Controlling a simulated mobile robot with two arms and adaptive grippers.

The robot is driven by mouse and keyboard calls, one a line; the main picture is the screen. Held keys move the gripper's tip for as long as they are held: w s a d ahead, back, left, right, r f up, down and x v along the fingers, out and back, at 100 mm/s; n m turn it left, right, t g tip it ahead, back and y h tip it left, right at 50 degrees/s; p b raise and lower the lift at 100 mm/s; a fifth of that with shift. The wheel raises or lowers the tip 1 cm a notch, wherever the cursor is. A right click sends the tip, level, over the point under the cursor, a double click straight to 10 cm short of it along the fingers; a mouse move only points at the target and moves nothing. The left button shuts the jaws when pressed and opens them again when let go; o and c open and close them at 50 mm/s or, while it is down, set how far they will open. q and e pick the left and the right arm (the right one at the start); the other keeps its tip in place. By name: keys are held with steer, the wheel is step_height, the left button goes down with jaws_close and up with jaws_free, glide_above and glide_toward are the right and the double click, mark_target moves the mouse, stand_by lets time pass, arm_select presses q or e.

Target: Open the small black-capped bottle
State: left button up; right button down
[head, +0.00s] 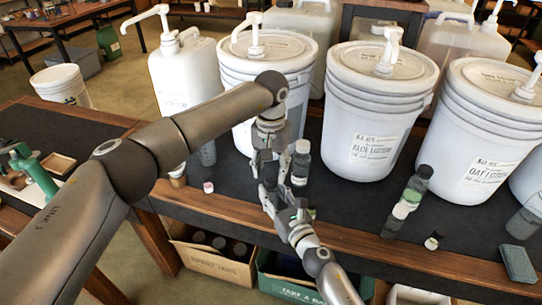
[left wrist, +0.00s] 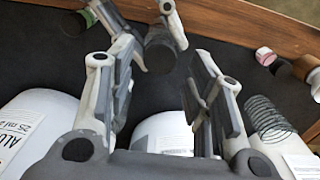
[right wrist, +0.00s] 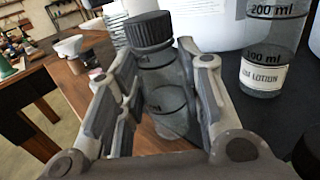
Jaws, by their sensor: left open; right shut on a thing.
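The small black-capped bottle is clear with a ribbed dark cap (right wrist: 150,30) and a see-through body (right wrist: 168,95) in the right wrist view. My right gripper (right wrist: 160,75) is shut around its body, with the bottle upright between the fingers and the cap above them. In the head view the right gripper (head: 274,195) is low over the table, and the bottle is largely hidden by the grippers. My left gripper (head: 263,158) points down just above it. In the left wrist view the left gripper (left wrist: 158,62) is open, with the dark cap (left wrist: 160,50) between its fingers, apparently untouched.
A white-capped bottle (head: 300,165) stands close to the right of the grippers. Large white pump buckets (head: 370,110) line the back. A bottle with a green band (head: 405,205) and a small dark-topped jar (head: 433,240) are farther right. A pink-and-white cap (head: 208,187) lies left.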

mark_target(271, 180)
arm_select(q)
steer(key=shift+f, duration=1.4)
steer(key=shift+c, duration=0.5)
